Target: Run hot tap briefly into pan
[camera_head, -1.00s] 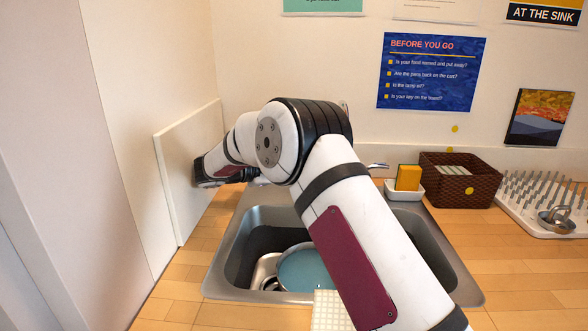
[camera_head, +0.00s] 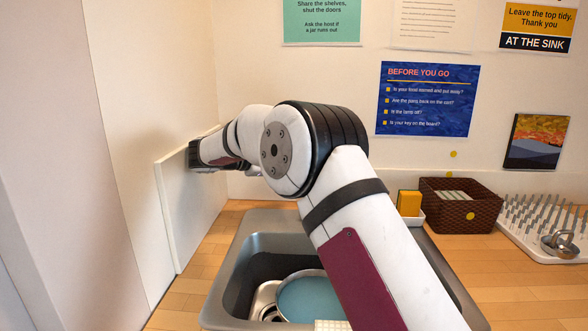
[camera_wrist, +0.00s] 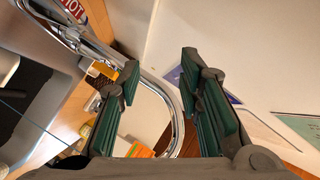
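The pan (camera_head: 311,299) sits in the metal sink (camera_head: 238,290), partly hidden by my arm. Its inside looks blue; I cannot tell whether that is water. In the wrist view, a curved chrome tap pipe (camera_wrist: 178,108) runs behind and between my fingers. A red label reading HOT (camera_wrist: 73,8) is at the top left, by the chrome tap parts. My gripper (camera_wrist: 160,75) is open, with two green-padded fingers wide apart and nothing between them that I can see held. I cannot tell whether a finger touches the pipe.
A white panel (camera_head: 182,215) stands against the left wall, close to my forearm. Right of the sink are a yellow sponge (camera_head: 409,203) in a white holder, a brown basket (camera_head: 462,211) and a spiked drying rack (camera_head: 545,215).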

